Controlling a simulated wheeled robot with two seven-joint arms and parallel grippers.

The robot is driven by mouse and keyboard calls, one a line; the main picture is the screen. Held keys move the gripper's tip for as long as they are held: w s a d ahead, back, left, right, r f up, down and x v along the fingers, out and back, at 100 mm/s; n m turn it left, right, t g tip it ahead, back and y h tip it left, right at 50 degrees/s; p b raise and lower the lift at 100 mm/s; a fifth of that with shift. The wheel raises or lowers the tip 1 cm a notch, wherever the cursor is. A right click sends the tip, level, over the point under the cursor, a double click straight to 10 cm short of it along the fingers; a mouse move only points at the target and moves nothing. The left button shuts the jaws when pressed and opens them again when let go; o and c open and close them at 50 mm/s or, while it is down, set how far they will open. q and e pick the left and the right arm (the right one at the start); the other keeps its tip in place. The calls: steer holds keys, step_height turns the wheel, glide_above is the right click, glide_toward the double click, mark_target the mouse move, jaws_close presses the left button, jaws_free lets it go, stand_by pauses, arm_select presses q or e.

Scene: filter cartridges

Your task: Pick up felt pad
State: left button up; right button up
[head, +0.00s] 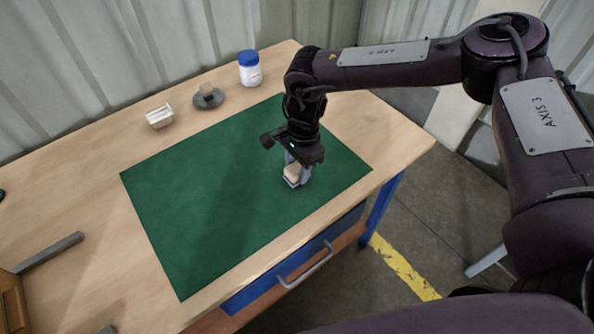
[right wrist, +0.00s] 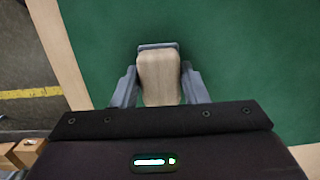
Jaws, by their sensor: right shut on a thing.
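The felt pad (head: 292,173) appears as a small block with a pale wood-like top and a grey base, over the right part of the green mat (head: 215,190). My right gripper (head: 297,168) points down and is shut on it. In the right wrist view the pad (right wrist: 158,78) sits between the two grey fingers (right wrist: 158,90), its grey edge showing at the far end. Whether its base touches the mat or is just above it, I cannot tell. My left gripper is not in view.
A grey bar (head: 50,252) is at the left. The rest of the mat is clear.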

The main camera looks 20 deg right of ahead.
mark_target(297, 167)
steer(key=shift+c, duration=1.4)
step_height(297, 167, up, 20)
steer(key=b, duration=0.1)
steer(key=o, duration=0.5)
steer(key=c, duration=0.3)
